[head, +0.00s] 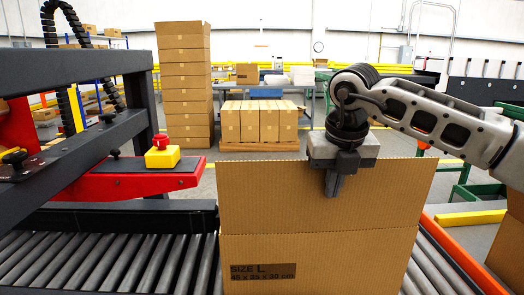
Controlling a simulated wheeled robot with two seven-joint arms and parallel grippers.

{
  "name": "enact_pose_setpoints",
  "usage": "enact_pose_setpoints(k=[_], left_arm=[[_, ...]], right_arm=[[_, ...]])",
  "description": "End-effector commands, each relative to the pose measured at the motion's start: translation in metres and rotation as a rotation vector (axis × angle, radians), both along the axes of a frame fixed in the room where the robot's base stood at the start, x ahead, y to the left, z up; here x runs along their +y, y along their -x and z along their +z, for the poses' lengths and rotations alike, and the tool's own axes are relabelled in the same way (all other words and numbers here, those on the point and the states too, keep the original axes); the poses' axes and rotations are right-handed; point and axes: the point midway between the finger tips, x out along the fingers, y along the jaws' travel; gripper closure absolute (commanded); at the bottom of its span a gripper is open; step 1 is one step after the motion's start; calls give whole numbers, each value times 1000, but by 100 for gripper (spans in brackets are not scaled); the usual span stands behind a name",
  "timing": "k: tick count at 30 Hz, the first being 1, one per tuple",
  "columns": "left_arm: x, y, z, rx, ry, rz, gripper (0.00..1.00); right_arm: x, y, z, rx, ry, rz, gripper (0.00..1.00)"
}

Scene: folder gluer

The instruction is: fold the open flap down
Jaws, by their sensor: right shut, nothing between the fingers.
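A large cardboard box (350,268) marked "SIZE L" stands on the roller conveyor in the lower middle of the head view. Its near flap (265,200) stands up, leaning slightly outward at the right edge, with a crease below it. My right gripper (333,186) is shut and empty, pointing down at the top edge of this flap. Its fingertips overlap the flap's upper part in the picture; I cannot tell whether they touch it. The inside of the box and its other flaps are hidden behind the raised flap. My left gripper is not in view.
Dark rollers (110,262) run to the left of the box. A red and grey machine frame (120,185) with a red emergency button (161,142) stands at the left. An orange rail (462,257) runs along the right. Stacked cartons (184,85) stand far behind.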

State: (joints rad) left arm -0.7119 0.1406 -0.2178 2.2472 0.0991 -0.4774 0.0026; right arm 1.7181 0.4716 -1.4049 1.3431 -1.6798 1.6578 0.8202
Motion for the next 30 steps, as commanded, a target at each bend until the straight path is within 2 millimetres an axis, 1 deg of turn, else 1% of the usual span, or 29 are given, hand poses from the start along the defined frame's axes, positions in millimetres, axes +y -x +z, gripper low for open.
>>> enact_pose_setpoints(k=[1,6,14,17,24,27,30], left_arm=[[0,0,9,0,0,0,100],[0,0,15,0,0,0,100],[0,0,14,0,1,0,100],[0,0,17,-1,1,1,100],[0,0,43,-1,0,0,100],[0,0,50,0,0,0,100],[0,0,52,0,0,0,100]], right_arm=[[1,-6,3,3,0,-1,100],[1,-18,-1,1,1,0,100],[1,-20,-3,0,1,1,100],[1,-22,-1,1,1,0,100],[2,-48,0,3,1,-2,100],[3,-57,-2,1,0,-1,100],[2,-62,-5,1,1,0,100]])
